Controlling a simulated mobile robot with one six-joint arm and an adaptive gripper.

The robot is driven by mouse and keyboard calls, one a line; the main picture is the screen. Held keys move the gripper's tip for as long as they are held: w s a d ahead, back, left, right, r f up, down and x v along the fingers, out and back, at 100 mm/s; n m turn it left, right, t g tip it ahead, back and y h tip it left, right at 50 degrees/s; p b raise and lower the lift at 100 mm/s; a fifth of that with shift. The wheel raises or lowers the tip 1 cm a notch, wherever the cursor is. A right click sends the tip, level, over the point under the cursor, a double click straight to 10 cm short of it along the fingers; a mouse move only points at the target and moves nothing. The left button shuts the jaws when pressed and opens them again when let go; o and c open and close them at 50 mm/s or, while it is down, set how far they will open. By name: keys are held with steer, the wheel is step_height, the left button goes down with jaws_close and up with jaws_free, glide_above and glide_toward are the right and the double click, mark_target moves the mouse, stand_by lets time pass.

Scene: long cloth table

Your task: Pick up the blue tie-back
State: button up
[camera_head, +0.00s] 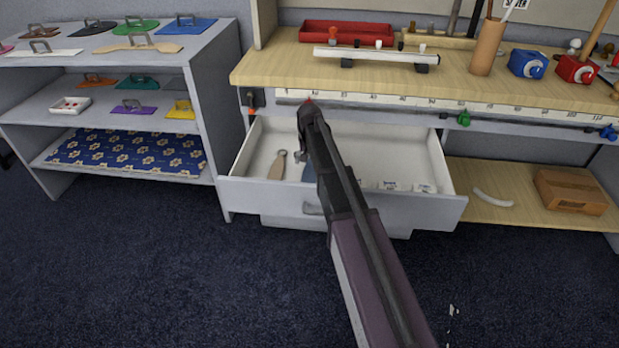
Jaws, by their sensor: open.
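A dark blue piece (308,173), which looks like the blue tie-back, lies in the open drawer (250,190). My arm hides much of it, so its full shape does not show. A tan tie-back (277,166) with a dark ring at its top lies to its left in the drawer. My gripper (300,157) is over the left-middle of the drawer, pointing down, just above and beside the blue piece in the picture. It is open and appears empty. My arm covers its fingers in part, and I cannot tell whether they touch anything.
White labelled pieces (388,185) lie at the drawer's front right. The bench top (460,70) overhangs the drawer's back, with a red tray (346,34) and a white bar (375,56) on it. A shelf unit (205,100) stands left. The drawer's right-middle is clear.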

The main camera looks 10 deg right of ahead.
mark_target(309, 175)
steer(key=shift+f, duration=0.15)
steer(key=shift+w+f+b, duration=0.1)
steer(key=shift+f+b, duration=2.4)
steer(key=shift+b, duration=0.1)
steer(key=c, duration=1)
